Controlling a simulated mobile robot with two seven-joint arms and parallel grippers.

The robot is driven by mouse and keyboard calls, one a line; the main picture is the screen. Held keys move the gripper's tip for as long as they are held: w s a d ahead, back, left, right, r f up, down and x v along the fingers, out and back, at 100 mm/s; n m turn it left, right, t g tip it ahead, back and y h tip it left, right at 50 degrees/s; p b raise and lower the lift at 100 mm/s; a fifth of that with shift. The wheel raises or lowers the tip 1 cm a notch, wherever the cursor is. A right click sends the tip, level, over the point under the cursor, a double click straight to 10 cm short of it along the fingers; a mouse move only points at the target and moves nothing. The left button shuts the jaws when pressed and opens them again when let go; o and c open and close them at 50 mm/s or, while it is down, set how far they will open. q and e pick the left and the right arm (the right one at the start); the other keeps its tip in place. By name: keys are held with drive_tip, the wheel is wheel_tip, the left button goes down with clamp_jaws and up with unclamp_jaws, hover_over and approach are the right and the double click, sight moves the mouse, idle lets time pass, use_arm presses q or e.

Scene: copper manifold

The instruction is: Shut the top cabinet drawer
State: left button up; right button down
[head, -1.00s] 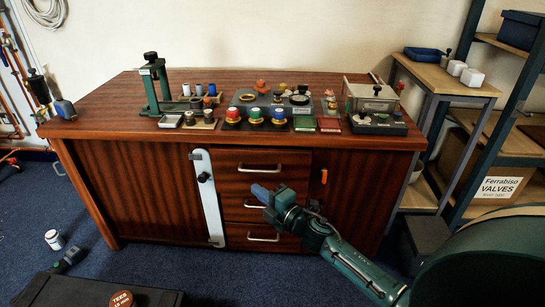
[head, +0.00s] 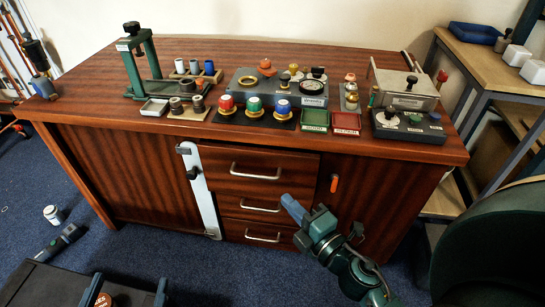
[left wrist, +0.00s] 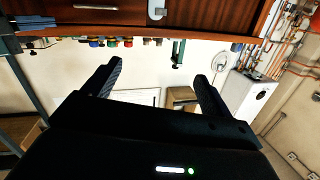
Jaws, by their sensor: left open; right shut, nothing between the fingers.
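The wooden cabinet's top drawer (head: 285,165) has a silver bar handle (head: 255,173). Its front seems to stand slightly proud of the drawers below, but I cannot tell how far. My right gripper (head: 286,200) is shut and empty, in front of the middle drawer and below the right end of the top handle. My left gripper (head: 127,285) is open and empty at the lower left of the head view, well away from the drawers. Its two spread fingers show in the left wrist view (left wrist: 160,78), where the cabinet appears upside down along the top.
A pale metal bar (head: 204,198) with a black knob stands tilted along the drawers' left edge. An orange handle (head: 334,183) is on the right panel. The cabinet top (head: 90,85) holds many parts.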

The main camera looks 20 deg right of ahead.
drive_tip(key=w, duration=0.3)
drive_tip(key=w+a+p, duration=0.1)
drive_tip(key=w, duration=0.2)
drive_tip(key=w+a+p, duration=0.1)
drive_tip(key=w, duration=0.3)
drive_tip(key=shift+r, duration=0.2)
use_arm(q)
drive_tip(key=shift+s+a+f+n+g+y, duration=0.1)
drive_tip(key=shift+s+a+n+g+y, duration=0.25)
drive_tip(key=shift+g, duration=0.35)
use_arm(e)
drive_tip(key=shift+w+d+f, duration=0.1)
drive_tip(key=shift+w+d, duration=0.5)
drive_tip(key=shift+w, duration=0.15)
drive_tip(key=shift+w+d+f, duration=0.1)
drive_tip(key=shift+w+d, duration=0.45)
drive_tip(key=shift+w, duration=0.2)
use_arm(q)
drive_tip(key=shift+w, duration=0.1)
